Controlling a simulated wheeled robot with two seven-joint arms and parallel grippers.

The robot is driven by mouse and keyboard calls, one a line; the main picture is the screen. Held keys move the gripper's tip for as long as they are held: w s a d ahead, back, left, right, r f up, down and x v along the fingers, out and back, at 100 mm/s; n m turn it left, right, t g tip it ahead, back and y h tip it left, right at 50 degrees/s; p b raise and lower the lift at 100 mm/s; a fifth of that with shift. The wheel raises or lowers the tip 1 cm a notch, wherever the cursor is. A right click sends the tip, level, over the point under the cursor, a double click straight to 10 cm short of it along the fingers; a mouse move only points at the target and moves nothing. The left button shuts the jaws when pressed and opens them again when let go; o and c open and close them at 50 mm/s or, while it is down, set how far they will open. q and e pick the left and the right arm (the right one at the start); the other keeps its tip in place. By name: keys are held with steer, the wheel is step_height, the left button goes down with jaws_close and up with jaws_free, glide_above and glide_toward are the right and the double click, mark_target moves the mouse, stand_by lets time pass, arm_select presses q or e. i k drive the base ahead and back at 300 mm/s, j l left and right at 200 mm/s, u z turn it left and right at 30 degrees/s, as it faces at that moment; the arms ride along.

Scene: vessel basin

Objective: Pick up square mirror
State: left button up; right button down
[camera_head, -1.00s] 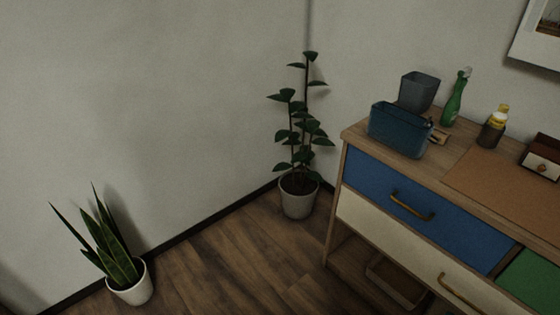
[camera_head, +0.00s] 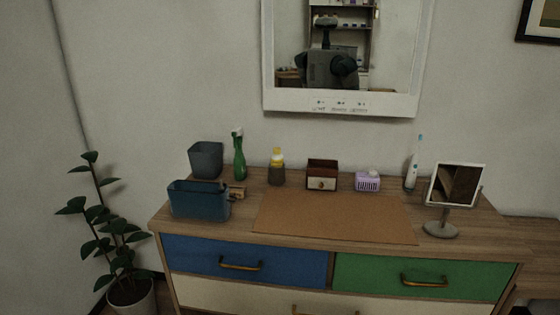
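The square mirror (camera_head: 456,186) has a white frame and stands upright on a stem with a round grey base. It is near the right end of the wooden dresser top, right of the brown mat (camera_head: 335,217). A larger mirror (camera_head: 388,50) with a white frame hangs on the wall behind the dresser and reflects a dark robot shape. Neither of my grippers shows in the head view.
On the dresser (camera_head: 245,232) stand a blue bin (camera_head: 199,201), a grey bin (camera_head: 206,160), a green spray bottle (camera_head: 239,158), a yellow-capped bottle (camera_head: 277,170), a small box (camera_head: 321,176), a purple basket (camera_head: 367,181) and an electric toothbrush (camera_head: 412,172). A plant (camera_head: 108,225) stands left.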

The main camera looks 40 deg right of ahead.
mark_target(442, 229)
steer(key=z, duration=2.35)
steer(key=i+l+z, duration=0.1)
steer(key=i+l, duration=0.15)
steer(key=i+l+z, duration=0.15)
steer(key=i, duration=0.3)
steer(key=i+l+z, duration=0.1)
steer(key=i+l, duration=0.2)
steer(key=i, duration=0.1)
